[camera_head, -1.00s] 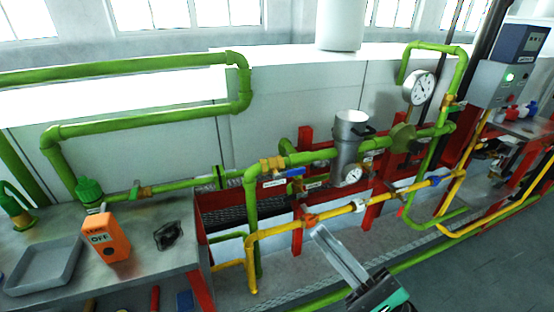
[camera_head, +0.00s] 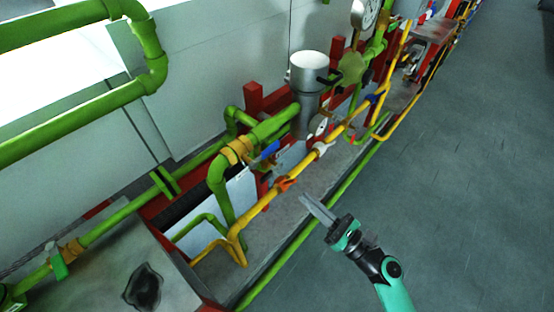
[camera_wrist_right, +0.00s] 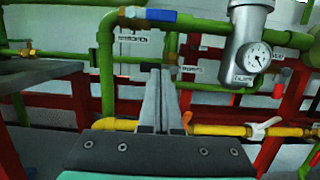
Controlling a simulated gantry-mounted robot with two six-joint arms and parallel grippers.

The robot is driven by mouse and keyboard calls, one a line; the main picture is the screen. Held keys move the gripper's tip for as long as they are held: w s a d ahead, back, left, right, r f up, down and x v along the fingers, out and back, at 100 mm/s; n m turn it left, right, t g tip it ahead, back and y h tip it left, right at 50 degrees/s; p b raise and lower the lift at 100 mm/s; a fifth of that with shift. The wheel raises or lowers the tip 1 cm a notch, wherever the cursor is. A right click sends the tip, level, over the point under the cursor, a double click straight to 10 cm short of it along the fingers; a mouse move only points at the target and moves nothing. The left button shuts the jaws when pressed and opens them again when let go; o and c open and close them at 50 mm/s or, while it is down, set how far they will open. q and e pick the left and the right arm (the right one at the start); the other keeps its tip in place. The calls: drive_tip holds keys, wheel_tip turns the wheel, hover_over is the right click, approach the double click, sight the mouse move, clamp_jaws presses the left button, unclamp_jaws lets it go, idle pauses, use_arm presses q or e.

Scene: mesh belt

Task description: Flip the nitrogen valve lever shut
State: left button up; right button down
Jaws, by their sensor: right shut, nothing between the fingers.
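A blue lever (camera_head: 268,150) sits on a brass valve (camera_head: 237,150) in the green pipe, roughly in line with the pipe. The blue lever also shows at the top of the right wrist view (camera_wrist_right: 160,15), above a small label (camera_wrist_right: 133,38) that seems to read nitrogen. My right gripper (camera_head: 305,200) is shut and empty, in front of the yellow pipe and apart from the blue lever. In the right wrist view its fingers (camera_wrist_right: 160,75) point toward the pipes, below and near the lever. My left gripper is out of view.
The yellow pipe carries an orange lever (camera_head: 286,184) and a white lever (camera_head: 322,148), close to my right gripper. A metal cylinder (camera_head: 308,75) and a gauge (camera_wrist_right: 258,56) stand to the right. Open floor (camera_head: 450,180) lies at the right.

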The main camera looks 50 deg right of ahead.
sight(265, 155)
drive_tip(key=w+r+p, duration=0.3)
drive_tip(key=w+r, duration=0.3)
drive_tip(key=w, duration=0.4)
drive_tip(key=shift+a+r, duration=0.2)
drive_tip(key=shift+r, duration=0.1)
drive_tip(key=shift+w, duration=0.1)
